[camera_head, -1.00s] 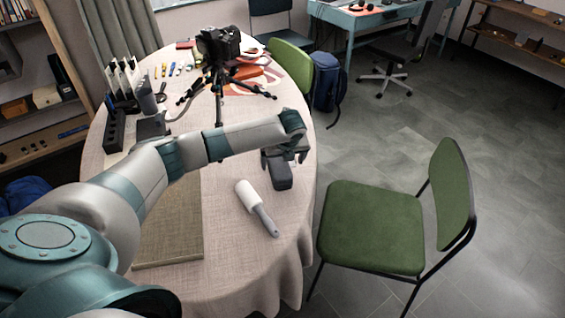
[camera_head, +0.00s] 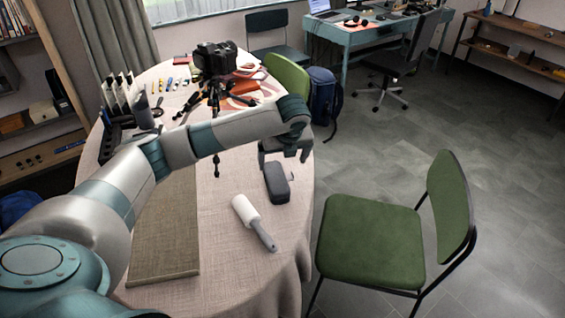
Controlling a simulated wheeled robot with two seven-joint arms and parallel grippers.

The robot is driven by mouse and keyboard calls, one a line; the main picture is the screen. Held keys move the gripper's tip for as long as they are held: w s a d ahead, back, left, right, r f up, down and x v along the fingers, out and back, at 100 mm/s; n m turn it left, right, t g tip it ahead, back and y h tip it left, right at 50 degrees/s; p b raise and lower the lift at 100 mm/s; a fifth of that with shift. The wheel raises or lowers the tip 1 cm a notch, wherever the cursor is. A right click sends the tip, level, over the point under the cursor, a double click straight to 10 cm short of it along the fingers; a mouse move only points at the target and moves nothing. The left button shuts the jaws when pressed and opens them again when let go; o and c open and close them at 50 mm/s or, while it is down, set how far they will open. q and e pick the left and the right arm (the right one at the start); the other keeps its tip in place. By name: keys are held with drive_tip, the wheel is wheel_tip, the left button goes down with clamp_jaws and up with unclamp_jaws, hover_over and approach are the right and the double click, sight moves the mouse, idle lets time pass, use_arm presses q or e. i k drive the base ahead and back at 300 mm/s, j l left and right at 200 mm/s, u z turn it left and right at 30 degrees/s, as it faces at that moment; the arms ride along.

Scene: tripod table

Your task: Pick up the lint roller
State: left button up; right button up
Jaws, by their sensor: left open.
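The lint roller (camera_head: 246,210) has a white roll and a grey handle (camera_head: 264,235). It lies on the pale cloth of the round table (camera_head: 226,262), near the table's right front edge. My left gripper (camera_head: 284,160) is beyond the roller, above the table's right side, and apart from it. It is open; the wrist above partly hides it. My right gripper is not in view.
A brown mat (camera_head: 168,235) lies left of the roller. A green chair (camera_head: 370,236) stands right of the table. The cloth around the roller is clear.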

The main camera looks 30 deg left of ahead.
sight(245, 211)
drive_tip(key=u, duration=1.25)
